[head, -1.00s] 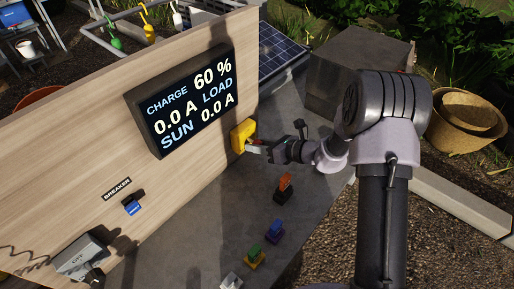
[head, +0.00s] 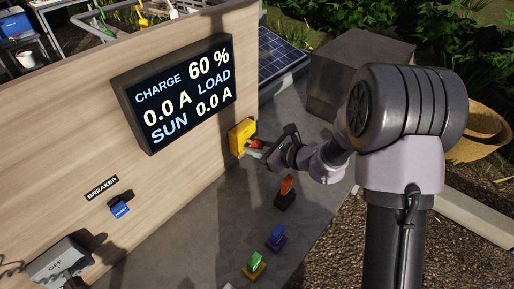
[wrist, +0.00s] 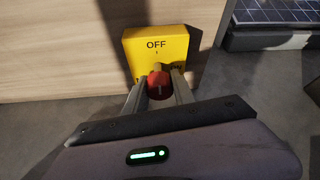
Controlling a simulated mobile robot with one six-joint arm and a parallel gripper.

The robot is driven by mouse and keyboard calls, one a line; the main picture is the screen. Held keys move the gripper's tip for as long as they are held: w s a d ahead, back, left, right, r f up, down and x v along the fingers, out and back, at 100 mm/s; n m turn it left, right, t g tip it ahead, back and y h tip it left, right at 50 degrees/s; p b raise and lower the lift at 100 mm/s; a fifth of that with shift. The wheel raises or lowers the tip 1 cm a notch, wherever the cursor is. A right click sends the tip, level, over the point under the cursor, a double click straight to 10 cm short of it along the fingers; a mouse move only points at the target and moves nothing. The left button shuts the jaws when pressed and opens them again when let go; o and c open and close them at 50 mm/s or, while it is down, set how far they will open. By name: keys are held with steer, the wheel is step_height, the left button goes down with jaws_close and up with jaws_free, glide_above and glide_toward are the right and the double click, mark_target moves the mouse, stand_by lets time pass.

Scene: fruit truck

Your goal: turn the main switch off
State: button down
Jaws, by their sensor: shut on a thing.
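The main switch is a yellow box (head: 238,132) low on the wooden panel, with a red knob (head: 254,143) on its front. In the wrist view the yellow box (wrist: 142,42) has OFF printed at its top, and the red knob (wrist: 159,86) sits below that word. A pale mark on the knob looks upright, roughly in line with OFF. My gripper (head: 257,149) reaches the knob from the right. In the wrist view my gripper (wrist: 159,80) is shut on the knob, one finger on each side. The fingers hide part of the box's lower lettering.
A display (head: 185,92) above reads charge 60 %, load 0.0 A, sun 0.0 A. A blue breaker (head: 119,208) and a grey OFF box (head: 55,262) are on the panel.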

steer(key=c, duration=1.1)
jaws_free()
steer(key=shift+o, duration=0.2)
steer(key=p+v, duration=0.4)
steer(key=v, duration=1.3)
steer(key=shift+p, duration=0.4)
steer(key=shift+s+d+r, duration=0.1)
steer(key=shift+s+r, duration=0.05)
steer(key=s+a+r+n+g+h, duration=0.25)
steer(key=s+r+n, duration=0.25)
steer(key=s+n, duration=0.35)
steer(key=s+a+r+n+g+h, duration=0.1)
steer(key=s+a+r+n+g, duration=0.2)
steer(key=s+r+n, duration=0.35)
steer(key=s+d+r+n+t+h, duration=0.1)
steer(key=s+d+n+t+h, duration=0.1)
steer(key=s+d+n+h, duration=0.2)
steer(key=shift+s+d+r+n+t, duration=0.3)
steer(key=shift+s+d+r+t, duration=0.1)
steer(key=shift+s+d, duration=0.65)
